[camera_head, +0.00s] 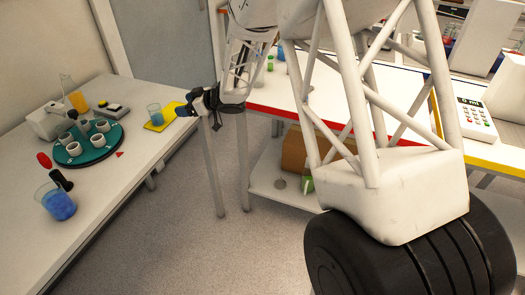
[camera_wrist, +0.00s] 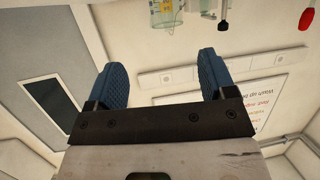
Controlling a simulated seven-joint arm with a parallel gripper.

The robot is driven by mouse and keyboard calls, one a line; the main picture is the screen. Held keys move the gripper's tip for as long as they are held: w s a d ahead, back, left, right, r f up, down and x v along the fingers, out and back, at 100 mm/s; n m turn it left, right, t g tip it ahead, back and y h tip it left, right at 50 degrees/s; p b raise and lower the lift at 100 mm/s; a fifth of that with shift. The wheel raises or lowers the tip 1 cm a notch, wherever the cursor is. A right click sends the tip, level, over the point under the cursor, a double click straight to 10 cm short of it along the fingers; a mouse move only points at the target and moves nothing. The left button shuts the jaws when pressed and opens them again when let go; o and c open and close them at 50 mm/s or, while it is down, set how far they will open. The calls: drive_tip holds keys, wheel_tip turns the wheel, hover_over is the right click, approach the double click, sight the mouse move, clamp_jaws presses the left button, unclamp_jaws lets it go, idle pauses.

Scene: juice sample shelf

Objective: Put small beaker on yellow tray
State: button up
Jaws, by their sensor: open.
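The small beaker (camera_head: 155,116), clear with blue-green liquid, appears upright on the left part of the yellow tray (camera_head: 172,108) in the head view. My gripper (camera_head: 184,111) is at the tray's right side, apart from the beaker. In the wrist view my gripper (camera_wrist: 165,54) has its two blue fingers spread with nothing between them. A clear graduated beaker (camera_wrist: 164,13) shows at the top edge there, beyond the fingertips and partly cut off.
A larger beaker with blue liquid (camera_head: 60,205) stands at the left table's near side. A teal round rack (camera_head: 75,155) with several white cups, a flask with orange liquid (camera_head: 77,101) and a small device (camera_head: 112,111) stand behind it. Floor (camera_head: 215,240) separates the tables.

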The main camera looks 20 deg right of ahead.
drive_tip(key=s+d+r+m+t+h, duration=0.2)
drive_tip(key=s+d+r+m+h, duration=0.6)
drive_tip(key=s+d+r+h, duration=0.55)
drive_tip(key=s+a+m+g+y, duration=0.2)
drive_tip(key=s+g, duration=0.6)
drive_tip(key=s, duration=2.7)
drive_tip(key=shift+s+a+r+m, duration=0.2)
drive_tip(key=shift+a+m, duration=0.4)
